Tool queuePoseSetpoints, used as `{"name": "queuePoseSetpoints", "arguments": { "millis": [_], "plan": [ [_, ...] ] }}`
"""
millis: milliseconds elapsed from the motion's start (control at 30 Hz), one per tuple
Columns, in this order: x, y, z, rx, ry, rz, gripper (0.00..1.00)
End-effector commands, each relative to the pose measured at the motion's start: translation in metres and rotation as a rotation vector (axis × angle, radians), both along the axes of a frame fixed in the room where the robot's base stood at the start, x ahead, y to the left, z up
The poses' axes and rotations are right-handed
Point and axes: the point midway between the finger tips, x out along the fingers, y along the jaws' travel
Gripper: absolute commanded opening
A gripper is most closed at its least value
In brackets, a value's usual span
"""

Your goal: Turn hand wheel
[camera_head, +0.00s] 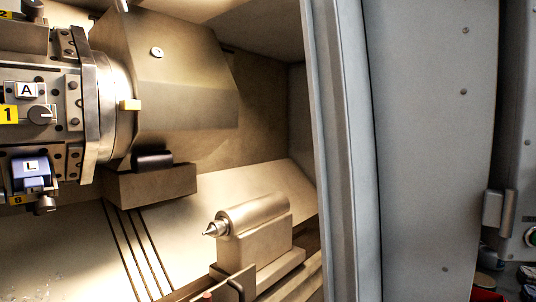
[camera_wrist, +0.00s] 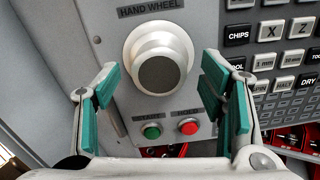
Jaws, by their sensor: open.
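The hand wheel (camera_wrist: 158,58) is a round white knob with a dark grey centre, under a "HAND WHEEL" label on a grey panel in the wrist view. My gripper (camera_wrist: 160,80) is open, with one green-padded finger to the left of the wheel and the other to its right. Both fingers look apart from the wheel; how far the wheel lies beyond the fingertips is hard to tell. The head view shows neither the wheel nor my gripper.
Below the wheel are a green button (camera_wrist: 151,132) and a red button (camera_wrist: 188,127). A keypad (camera_wrist: 275,50) lies right of the right finger. The head view shows the machine's turret (camera_head: 40,110), a pointed tailstock (camera_head: 250,225) and a grey door frame (camera_head: 345,150).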

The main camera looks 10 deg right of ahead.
Motion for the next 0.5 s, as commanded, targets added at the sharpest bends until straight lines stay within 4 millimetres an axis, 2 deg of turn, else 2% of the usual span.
{"name": "queuePoseSetpoints", "arguments": {
  "millis": [33, 200, 500],
  "plan": [
    [0.008, -0.003, -0.002, 0.001, 0.003, 0.001, 0.64],
    [0.024, -0.008, 0.000, 0.000, 0.001, 0.002, 0.64],
    [0.029, -0.010, 0.000, 0.000, 0.000, 0.001, 0.64]
  ]
}}
